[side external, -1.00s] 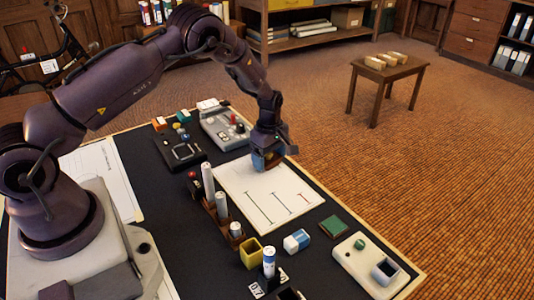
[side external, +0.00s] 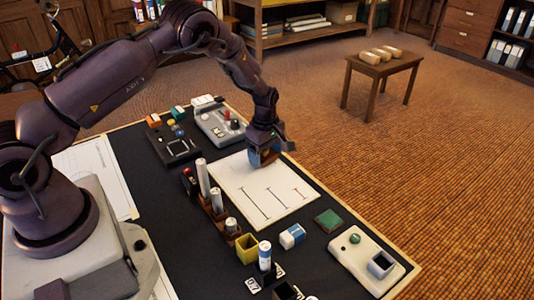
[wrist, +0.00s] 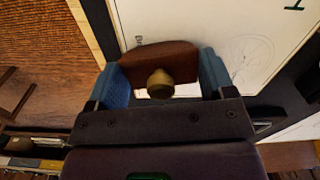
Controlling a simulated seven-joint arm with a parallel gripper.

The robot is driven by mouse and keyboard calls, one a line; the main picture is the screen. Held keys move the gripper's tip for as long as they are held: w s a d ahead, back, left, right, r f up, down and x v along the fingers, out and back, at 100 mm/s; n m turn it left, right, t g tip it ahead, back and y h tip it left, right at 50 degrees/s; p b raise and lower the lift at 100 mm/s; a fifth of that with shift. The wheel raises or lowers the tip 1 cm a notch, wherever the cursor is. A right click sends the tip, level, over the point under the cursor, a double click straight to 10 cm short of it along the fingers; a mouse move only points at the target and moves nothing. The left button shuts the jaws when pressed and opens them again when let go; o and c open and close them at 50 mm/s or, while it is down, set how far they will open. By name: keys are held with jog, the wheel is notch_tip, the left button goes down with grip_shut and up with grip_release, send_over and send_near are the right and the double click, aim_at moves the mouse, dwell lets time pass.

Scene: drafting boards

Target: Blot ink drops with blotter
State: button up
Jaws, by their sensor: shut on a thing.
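My gripper (side external: 264,153) is over the far end of the white sheet (side external: 262,192) on the dark board. In the wrist view, its blue fingers (wrist: 164,80) are shut on the blotter (wrist: 178,55), a reddish-brown block with a round brass knob. The blotter is low over the sheet; I cannot tell whether its underside touches the paper. The sheet carries two dark lines and a shorter red one. No ink drops can be made out; any under the blotter are hidden.
A pen rack (side external: 215,201) with upright tubes stands left of the sheet. A yellow cup (side external: 246,248), a blue-and-white eraser (side external: 292,236), a green pad (side external: 328,220) and a pale tray (side external: 364,262) lie nearer the camera. A grey device (side external: 222,126) stands behind.

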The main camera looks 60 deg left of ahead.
jog(key=shift+a+f, duration=0.1)
jog(key=shift+a, duration=2.6)
jog(key=shift+d, duration=0.1)
jog(key=shift+d, duration=3.05)
jog(key=shift+a+r, duration=0.1)
jog(key=shift+r, duration=3.5)
